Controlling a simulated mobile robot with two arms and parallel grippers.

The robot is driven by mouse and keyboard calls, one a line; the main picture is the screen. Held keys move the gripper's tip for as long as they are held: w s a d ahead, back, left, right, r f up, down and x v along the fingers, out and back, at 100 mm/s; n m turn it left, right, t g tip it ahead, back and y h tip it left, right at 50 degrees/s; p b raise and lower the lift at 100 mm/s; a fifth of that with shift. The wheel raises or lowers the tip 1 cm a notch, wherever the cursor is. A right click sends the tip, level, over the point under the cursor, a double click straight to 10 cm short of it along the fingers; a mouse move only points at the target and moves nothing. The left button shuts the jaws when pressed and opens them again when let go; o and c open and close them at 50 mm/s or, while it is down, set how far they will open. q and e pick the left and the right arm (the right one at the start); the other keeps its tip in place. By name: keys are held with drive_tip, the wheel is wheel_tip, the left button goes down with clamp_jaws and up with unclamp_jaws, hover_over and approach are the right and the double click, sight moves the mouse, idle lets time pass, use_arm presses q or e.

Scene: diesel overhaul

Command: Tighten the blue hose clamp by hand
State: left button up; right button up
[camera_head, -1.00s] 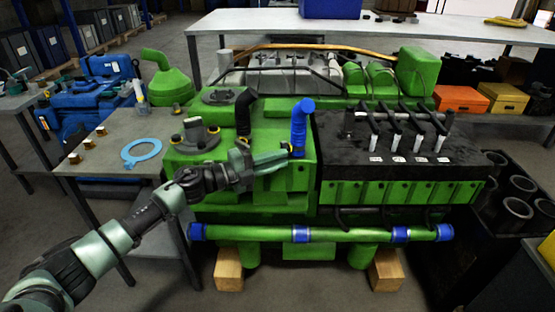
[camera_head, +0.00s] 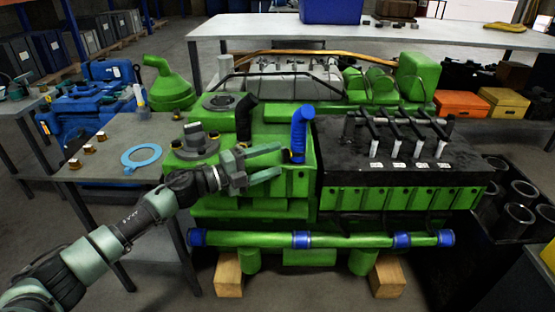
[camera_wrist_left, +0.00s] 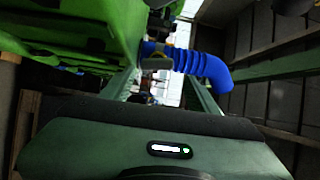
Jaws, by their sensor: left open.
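The blue ribbed hose (camera_head: 300,130) stands upright at the front of the green engine (camera_head: 255,180), its top bent over. It also shows in the left wrist view (camera_wrist_left: 205,68), lying sideways beyond the fingers. A small greyish clamp part (camera_wrist_left: 157,62) shows around the hose's base end there; in the head view the clamp is too small to make out clearly. My left gripper (camera_head: 281,162) is open and empty, its fingers one above the other, pointing right toward the hose's lower end. The tips look just short of the hose; contact cannot be told. My right gripper is not in view.
A black cylinder head (camera_head: 400,150) with several injectors is right of the hose. A green pipe (camera_head: 350,240) with blue bands runs along the engine's front. A grey side table (camera_head: 110,165) at left holds a light blue ring (camera_head: 141,156) and brass fittings.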

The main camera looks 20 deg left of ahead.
use_arm(q)
drive_tip(key=shift+f+v, duration=0.25)
drive_tip(key=shift+v, duration=0.95)
drive_tip(key=shift+s+a, duration=0.25)
drive_tip(key=shift+s, duration=0.1)
drive_tip(key=v, duration=0.4)
drive_tip(key=shift+s+d+r+b, duration=0.1)
drive_tip(key=shift+r+b, duration=0.1)
drive_tip(key=shift+b, duration=0.15)
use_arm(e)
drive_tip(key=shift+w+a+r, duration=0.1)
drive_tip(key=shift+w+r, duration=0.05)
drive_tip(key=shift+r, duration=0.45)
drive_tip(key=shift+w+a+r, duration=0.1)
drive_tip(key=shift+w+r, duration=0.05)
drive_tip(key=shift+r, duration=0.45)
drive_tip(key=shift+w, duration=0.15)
use_arm(q)
drive_tip(key=v, duration=0.7)
drive_tip(key=shift+s+a, duration=0.25)
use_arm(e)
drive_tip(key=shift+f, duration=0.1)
